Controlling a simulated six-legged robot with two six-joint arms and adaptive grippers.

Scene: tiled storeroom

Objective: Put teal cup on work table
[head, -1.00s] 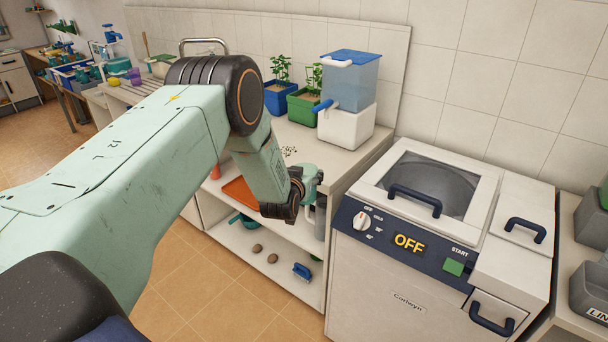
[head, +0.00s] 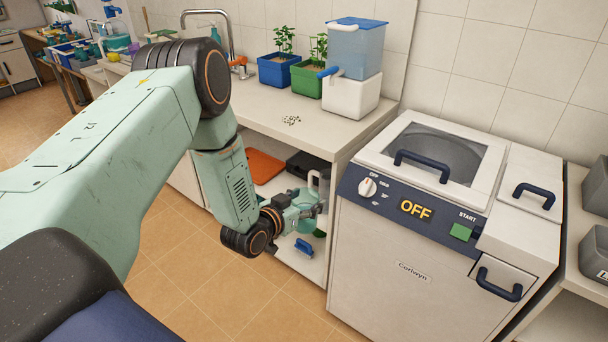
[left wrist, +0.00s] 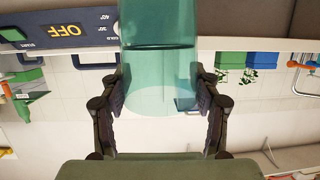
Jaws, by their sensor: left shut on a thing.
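The teal cup (left wrist: 158,70) is see-through and sits between the fingers of my left gripper (left wrist: 160,88) in the left wrist view. Both fingers press on its sides. In the head view my left gripper (head: 308,204) is in front of the open shelf under the white counter, below the counter top. The cup is partly hidden there by the wrist and fingers. Which surface is the work table is not clear; the white counter (head: 345,143) is closest. My right gripper is not in view.
A white machine (head: 420,265) reading OFF stands right of the counter. The counter carries green (head: 309,106) and blue (head: 280,72) planters, a water dispenser (head: 352,95) and a tap (head: 230,48). The shelf below holds an orange tray (head: 264,166) and a blue brush (head: 304,247). The counter front is mostly clear.

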